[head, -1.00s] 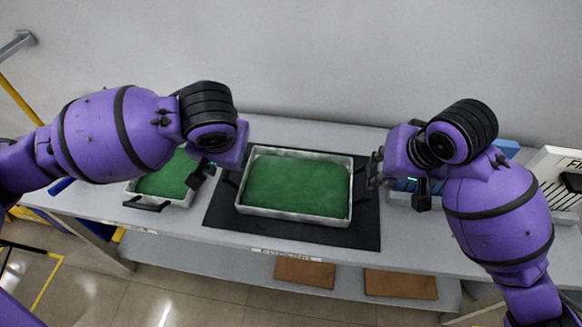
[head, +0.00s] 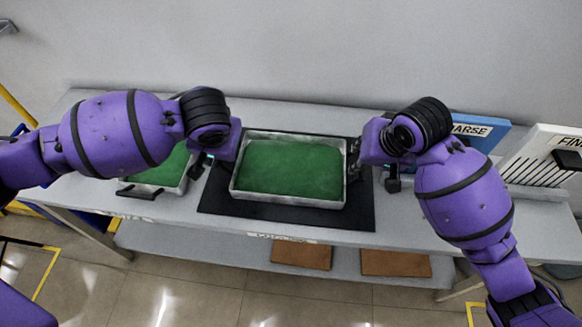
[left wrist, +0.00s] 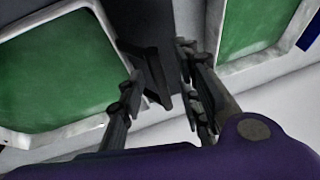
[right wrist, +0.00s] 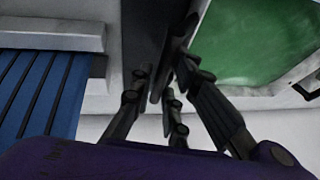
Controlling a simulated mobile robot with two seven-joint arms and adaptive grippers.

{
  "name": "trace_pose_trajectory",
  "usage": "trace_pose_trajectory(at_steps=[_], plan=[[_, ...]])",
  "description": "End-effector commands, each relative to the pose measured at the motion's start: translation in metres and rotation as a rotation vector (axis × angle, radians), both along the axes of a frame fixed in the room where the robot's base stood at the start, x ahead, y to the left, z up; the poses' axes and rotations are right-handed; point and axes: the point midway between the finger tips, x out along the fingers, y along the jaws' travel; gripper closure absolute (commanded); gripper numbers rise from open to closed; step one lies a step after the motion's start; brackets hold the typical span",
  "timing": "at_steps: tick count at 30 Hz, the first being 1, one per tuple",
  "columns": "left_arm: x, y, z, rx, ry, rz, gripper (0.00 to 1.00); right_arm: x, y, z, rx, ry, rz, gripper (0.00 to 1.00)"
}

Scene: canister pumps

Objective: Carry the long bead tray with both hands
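The long bead tray (head: 290,205), a pale metal tray filled with green beads, sits level on a black mat at mid-table. My left gripper (head: 212,168) is at its left end, and my right gripper (head: 372,172) is at its right end. A dark handle (left wrist: 152,75) lies between my parted left fingers (left wrist: 158,85). In the right wrist view the tray (right wrist: 283,86) is at right. A dark handle (right wrist: 172,55) lies between my parted right fingers (right wrist: 160,85); contact is unclear.
A smaller green-filled tray (head: 126,189) with a dark handle stands to the left. A blue rack (head: 485,136) and a white rack (head: 540,150) stand at right. The black mat (head: 285,215) shows bare in front of the tray. Brown boards (head: 395,263) lie on the lower shelf.

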Motion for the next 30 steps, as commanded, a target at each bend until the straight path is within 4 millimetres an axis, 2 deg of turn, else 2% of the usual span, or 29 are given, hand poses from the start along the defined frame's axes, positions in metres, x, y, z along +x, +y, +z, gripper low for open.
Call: trace_pose_trajectory(at_steps=[4,12,16,20,30], plan=[[0.0033,0.0011,-0.0071,-0.001,0.000,0.000,0.68,0.0030,0.0015,-0.0076,0.000,0.000,0.000,0.85],[0.0036,0.0010,-0.0080,-0.001,-0.001,-0.001,0.68,0.0034,0.0016,-0.0082,0.000,0.000,0.000,0.85],[0.0035,0.0010,-0.0078,-0.001,-0.001,-0.001,0.84,0.0034,0.0016,-0.0081,0.000,0.000,0.000,1.00],[0.0035,0.0010,-0.0078,-0.001,-0.001,-0.001,1.00,0.0035,0.0015,-0.0080,0.000,-0.001,0.000,1.00],[0.0038,0.0004,-0.0068,-0.002,-0.003,-0.002,1.00,0.0041,0.0013,-0.0069,0.001,-0.003,-0.001,1.00]])
